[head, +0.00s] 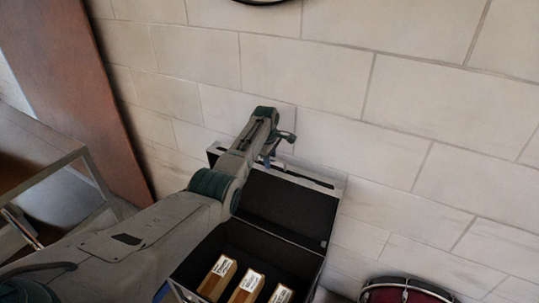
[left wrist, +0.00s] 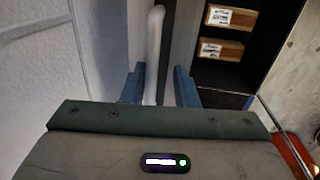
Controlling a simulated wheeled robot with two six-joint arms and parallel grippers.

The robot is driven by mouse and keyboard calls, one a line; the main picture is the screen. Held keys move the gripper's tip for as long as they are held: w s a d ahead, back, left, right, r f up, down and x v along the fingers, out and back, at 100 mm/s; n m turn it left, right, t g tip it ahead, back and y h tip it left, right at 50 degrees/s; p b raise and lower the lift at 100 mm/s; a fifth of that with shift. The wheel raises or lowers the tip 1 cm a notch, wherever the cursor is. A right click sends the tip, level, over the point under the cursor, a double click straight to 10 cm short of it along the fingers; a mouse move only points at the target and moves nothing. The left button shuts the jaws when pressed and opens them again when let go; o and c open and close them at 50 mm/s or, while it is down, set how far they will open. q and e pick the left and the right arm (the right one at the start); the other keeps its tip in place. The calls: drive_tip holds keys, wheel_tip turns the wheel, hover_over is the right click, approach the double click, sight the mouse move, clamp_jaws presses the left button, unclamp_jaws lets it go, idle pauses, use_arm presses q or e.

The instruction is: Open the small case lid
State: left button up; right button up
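The small case (head: 275,250) stands open in the head view, with its dark-lined lid (head: 285,207) raised and leaning back toward the wall. Labelled wooden blocks (head: 248,285) lie inside it; two blocks (left wrist: 229,17) also show in the left wrist view. My left gripper (head: 278,148) is at the upper edge of the lid. In the left wrist view its blue fingers (left wrist: 160,87) stand apart on either side of a pale bar (left wrist: 153,50), with a gap visible beside it. I cannot tell whether the bar belongs to the lid. My right gripper is not in view.
A pale block wall (head: 400,110) rises close behind the case. A red drum (head: 405,293) is at the lower right. A metal-framed shelf or table (head: 50,170) and a brown panel (head: 75,80) are at the left.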

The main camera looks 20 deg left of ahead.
use_arm(q)
wheel_tip(320, 180, up, 10)
drive_tip(key=s+b, duration=0.1)
drive_tip(key=b, duration=0.1)
drive_tip(key=shift+s+r, duration=0.25)
drive_tip(key=shift+s, duration=0.05)
